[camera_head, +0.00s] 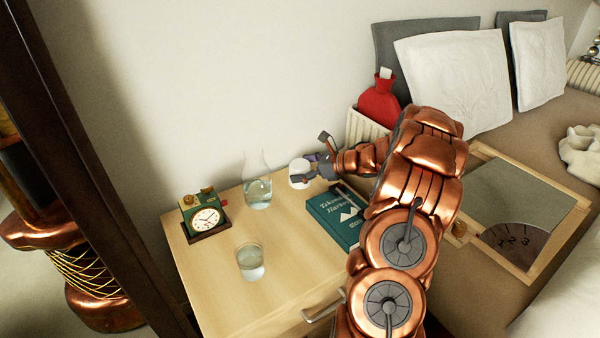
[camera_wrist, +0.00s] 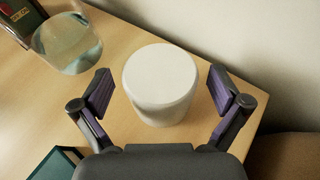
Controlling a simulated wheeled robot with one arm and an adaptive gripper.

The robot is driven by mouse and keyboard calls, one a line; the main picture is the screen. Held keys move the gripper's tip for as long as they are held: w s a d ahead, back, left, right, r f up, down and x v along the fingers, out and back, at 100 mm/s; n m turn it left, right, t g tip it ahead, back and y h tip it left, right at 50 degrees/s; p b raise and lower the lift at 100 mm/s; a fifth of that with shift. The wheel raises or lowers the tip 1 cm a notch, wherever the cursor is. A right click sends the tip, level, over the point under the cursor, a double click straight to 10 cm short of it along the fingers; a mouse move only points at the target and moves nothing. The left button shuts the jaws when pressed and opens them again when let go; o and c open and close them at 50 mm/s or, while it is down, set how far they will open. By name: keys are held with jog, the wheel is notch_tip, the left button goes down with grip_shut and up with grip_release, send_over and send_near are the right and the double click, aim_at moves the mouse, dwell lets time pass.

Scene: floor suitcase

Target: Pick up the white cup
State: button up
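The white cup (camera_head: 298,173) stands at the back right corner of the wooden bedside table (camera_head: 290,285), partly hidden behind my gripper (camera_head: 317,160) in the head view. In the wrist view the cup (camera_wrist: 160,80) is a plain white cylinder with a smooth, closed-looking face towards the camera and no handle showing. My gripper (camera_wrist: 160,96) is open, with one purple-padded finger to each side of the cup. Gaps show between both pads and the cup in the wrist view. The fingers hold nothing.
A glass carafe (camera_head: 257,193) stands left of the cup, with a glass of water (camera_head: 250,262) in front. A green clock (camera_head: 206,217) is at the left. A teal book (camera_head: 333,219) lies under my arm. The wall is close behind, and a bed (camera_head: 510,135) is at right.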

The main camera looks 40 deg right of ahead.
aim_at(301, 164)
jog(key=c, duration=1.2)
jog(key=shift+o, duration=0.2)
jog(key=shift+r, duration=0.1)
jog(key=shift+r, duration=0.3)
notch_tip(301, 164, up, 3)
jog(key=shift+f+p, duration=0.1)
jog(key=shift+p, duration=0.25)
jog(key=s+a+r, duration=0.1)
jog(key=s+a, duration=1)
jog(key=shift+s+a+r+b, duration=0.15)
jog(key=shift+a+r+b, duration=0.05)
jog(key=shift+b, duration=0.25)
